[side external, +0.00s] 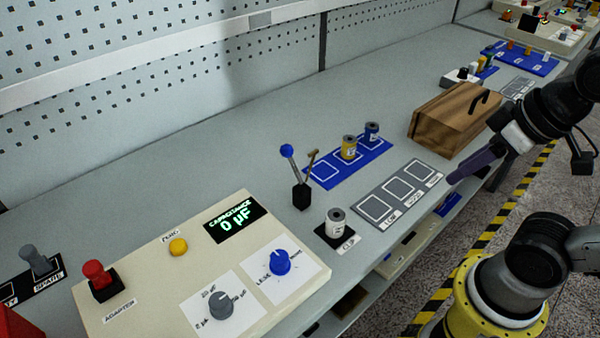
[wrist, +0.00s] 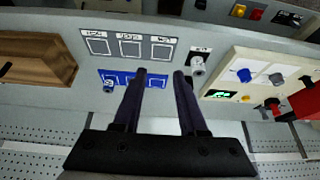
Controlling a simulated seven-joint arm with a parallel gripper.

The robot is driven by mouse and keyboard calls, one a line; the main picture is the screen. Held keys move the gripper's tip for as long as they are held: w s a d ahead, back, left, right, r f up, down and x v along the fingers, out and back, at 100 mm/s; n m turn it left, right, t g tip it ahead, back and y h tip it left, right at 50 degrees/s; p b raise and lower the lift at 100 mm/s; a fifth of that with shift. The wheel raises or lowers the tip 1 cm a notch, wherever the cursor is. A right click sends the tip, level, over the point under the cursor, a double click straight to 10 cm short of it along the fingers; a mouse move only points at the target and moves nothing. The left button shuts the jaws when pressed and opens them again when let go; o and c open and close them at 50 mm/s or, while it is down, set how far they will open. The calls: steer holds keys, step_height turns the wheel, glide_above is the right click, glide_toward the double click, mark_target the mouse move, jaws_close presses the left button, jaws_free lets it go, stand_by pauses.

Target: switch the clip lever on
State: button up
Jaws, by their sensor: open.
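The clip lever (side external: 292,168) stands on a small black base, behind the spool marked CLIP. It has a blue ball knob on a rod that leans to the left, and a tan arm beside it. A white spool (side external: 335,222) sits on the black CLIP pad and also shows in the wrist view (wrist: 197,66). My gripper (side external: 453,180) is at the right in the side view, in the air and well apart from the lever. In the wrist view its two dark fingers (wrist: 160,74) are spread with nothing between them. I cannot make out the lever there.
A blue mat (side external: 322,174) with a gold spool (side external: 349,147) and a blue spool (side external: 371,132) lies behind the grey three-square tray (side external: 356,196). A cream panel (side external: 150,290) with knobs and a display stands at the left. A wooden box (side external: 450,120) is at the right.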

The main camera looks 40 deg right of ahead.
steer(key=a+r, duration=0.1)
steer(key=a+r+y, duration=0.1)
steer(key=a, duration=0.1)
steer(key=shift+w+r+g+y, duration=0.1)
steer(key=shift+g+y, duration=0.2)
steer(key=shift+g, duration=0.1)
steer(key=c, duration=0.5)
steer(key=w+a+r+y, duration=0.1)
steer(key=w+a+r+g+y, duration=0.1)
steer(key=a, duration=0.1)
steer(key=w+a+r+g+y, duration=0.1)
steer(key=shift+w+a, duration=0.3)
steer(key=shift+w, duration=0.1)
jaws_close()
steer(key=w+m+g+y, duration=0.25)
steer(key=w+y, duration=0.65)
steer(key=w, duration=1.2)
steer(key=w+d+f+m+t+y, duration=0.1)
steer(key=w+d+f+m, duration=0.2)
steer(key=f, duration=0.4)
steer(key=w+d+f+m+t+y, duration=0.1)
steer(key=w+d+f+m+t, duration=0.1)
steer(key=d+f, duration=0.5)
steer(key=w+f+m, duration=0.1)
steer(key=w, duration=0.1)
steer(key=shift+w+d+f, duration=0.15)
steer(key=shift+w+d, duration=0.2)
steer(key=shift+m, duration=0.25)
